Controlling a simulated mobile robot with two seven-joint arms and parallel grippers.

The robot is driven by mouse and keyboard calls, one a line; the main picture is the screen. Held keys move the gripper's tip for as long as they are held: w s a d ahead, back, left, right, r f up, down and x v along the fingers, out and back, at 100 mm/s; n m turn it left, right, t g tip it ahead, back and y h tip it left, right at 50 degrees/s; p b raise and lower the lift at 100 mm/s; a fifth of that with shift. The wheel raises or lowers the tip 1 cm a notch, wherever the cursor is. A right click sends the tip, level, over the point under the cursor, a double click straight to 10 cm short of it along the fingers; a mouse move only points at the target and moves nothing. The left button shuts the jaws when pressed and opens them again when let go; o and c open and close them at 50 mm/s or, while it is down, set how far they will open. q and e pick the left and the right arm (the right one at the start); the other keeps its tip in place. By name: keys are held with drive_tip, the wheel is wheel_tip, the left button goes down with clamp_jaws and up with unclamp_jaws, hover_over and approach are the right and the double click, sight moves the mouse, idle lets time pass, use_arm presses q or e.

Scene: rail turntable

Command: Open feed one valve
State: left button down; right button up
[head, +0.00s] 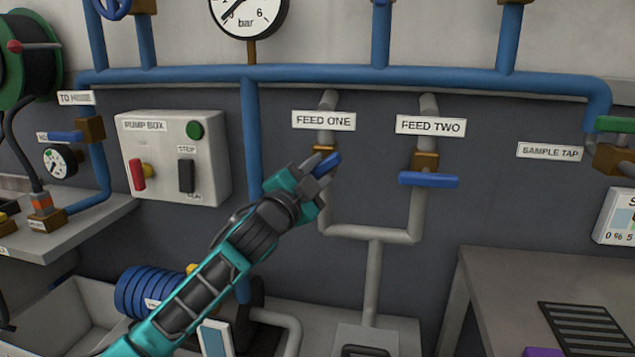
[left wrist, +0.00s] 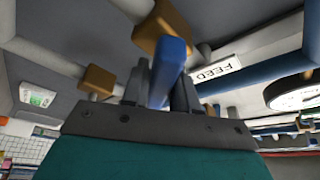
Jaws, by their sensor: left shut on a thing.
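The feed one valve has a brass body (head: 325,139) on a grey pipe, under the FEED ONE label (head: 323,121). Its blue lever (head: 328,164) sits between the fingers of my left gripper (head: 318,167), which is shut on it. In the left wrist view the blue lever (left wrist: 169,62) stands between the two fingers, with the brass body (left wrist: 163,25) beyond it. In the head view the lever slants, and part of it is hidden by the gripper. The feed two valve's blue lever (head: 428,180) lies crosswise to its pipe. My right gripper is not in view.
The pump box (head: 174,158) is on the wall to the left, with a red switch and a black one. A pressure gauge (head: 248,14) is above. A bench (head: 500,290) with a black grate (head: 583,325) stands at the lower right.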

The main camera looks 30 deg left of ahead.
use_arm(q)
drive_tip(key=n, duration=0.2)
drive_tip(key=n+y+b, duration=0.1)
drive_tip(key=shift+f+n+t, duration=0.2)
drive_tip(key=shift+n+t, duration=0.1)
drive_tip(key=shift+n, duration=0.1)
drive_tip(key=n+y, duration=0.1)
drive_tip(key=n, duration=0.1)
drive_tip(key=n+y+b, duration=0.1)
drive_tip(key=n+y, duration=0.1)
drive_tip(key=n, duration=0.1)
drive_tip(key=shift+r+t, duration=0.1)
drive_tip(key=shift+t, duration=0.2)
drive_tip(key=shift+n+y, duration=0.5)
drive_tip(key=shift+n, duration=0.5)
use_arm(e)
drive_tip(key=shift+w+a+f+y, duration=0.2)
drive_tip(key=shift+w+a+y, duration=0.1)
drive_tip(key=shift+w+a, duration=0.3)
use_arm(q)
drive_tip(key=shift+n+y, duration=0.3)
drive_tip(key=shift+n, duration=0.1)
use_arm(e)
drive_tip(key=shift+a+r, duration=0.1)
